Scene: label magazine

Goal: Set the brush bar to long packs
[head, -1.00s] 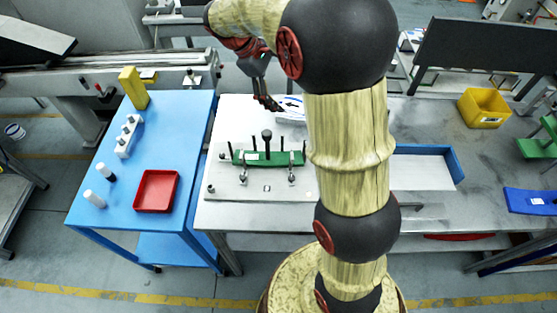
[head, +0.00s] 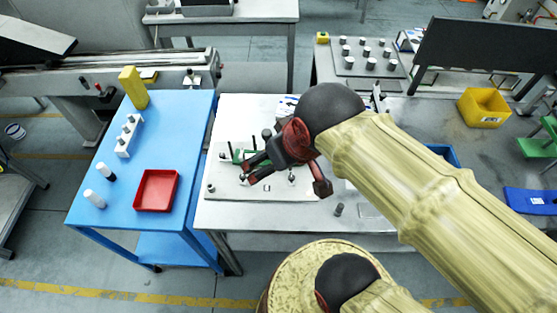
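The green bar (head: 238,155), which I take to be the brush bar, lies across the grey base plate (head: 225,187) on the metal table. Only its left part shows; my arm and gripper hide the rest. A dark knob (head: 267,134) stands up behind the gripper. My gripper (head: 244,172) is over the plate, with its two dark fingers pointing left and down and a gap between them. It holds nothing that I can see. I cannot tell whether a finger touches the bar. Any setting marks are too small or hidden.
A small grey post (head: 338,209) stands on the metal table, right of the plate. A yellow bin (head: 483,107) is at right.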

